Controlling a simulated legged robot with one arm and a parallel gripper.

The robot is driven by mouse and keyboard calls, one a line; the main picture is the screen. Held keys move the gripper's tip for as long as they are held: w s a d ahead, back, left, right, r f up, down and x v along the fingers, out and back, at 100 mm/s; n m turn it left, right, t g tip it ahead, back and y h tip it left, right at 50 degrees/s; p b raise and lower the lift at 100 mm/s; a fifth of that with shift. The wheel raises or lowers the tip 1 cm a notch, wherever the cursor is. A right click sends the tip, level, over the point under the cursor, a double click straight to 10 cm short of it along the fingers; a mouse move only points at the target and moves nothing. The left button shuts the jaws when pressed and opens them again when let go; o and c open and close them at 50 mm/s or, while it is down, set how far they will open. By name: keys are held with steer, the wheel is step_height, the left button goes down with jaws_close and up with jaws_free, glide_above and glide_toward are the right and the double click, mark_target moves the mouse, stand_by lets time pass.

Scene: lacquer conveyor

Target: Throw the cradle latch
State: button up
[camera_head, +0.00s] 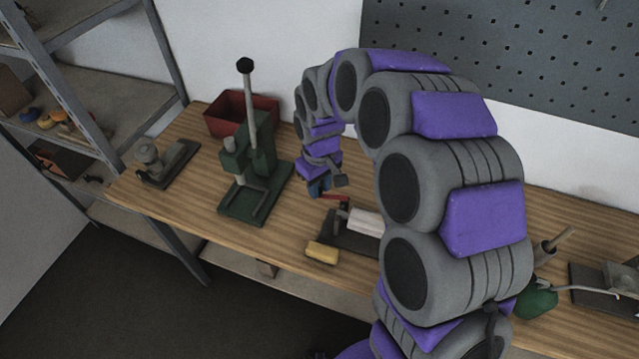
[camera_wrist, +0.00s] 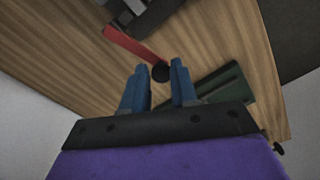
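The cradle latch is a red lever (camera_head: 334,197) at the near end of a dark cradle (camera_head: 343,240) that holds a pale cylinder (camera_head: 366,222). In the wrist view the red lever (camera_wrist: 130,42) runs from the cradle to a black round knob (camera_wrist: 160,72). My gripper (camera_head: 319,188) is over the bench at the lever's left end. In the wrist view my gripper's two blue fingers (camera_wrist: 159,68) are apart, with the knob showing between their tips. I cannot tell whether either finger touches it.
A green hand press (camera_head: 250,165) with an upright lever stands left of my gripper. A red bin (camera_head: 240,112) is behind it. A yellow block (camera_head: 322,252) lies near the bench front. A grey clamp-like device (camera_head: 165,160) sits at the bench's left end.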

steer(key=shift+w+a, duration=0.1)
steer(key=shift+a, duration=0.2)
jaws_close()
steer(key=shift+d, duration=0.1)
steer(key=s+d+n+p, duration=0.4)
steer(key=s+n+p, duration=0.3)
steer(key=n+p, duration=0.8)
steer(key=shift+d+p, duration=0.2)
steer(key=shift+p, duration=0.1)
stand_by(0.3)
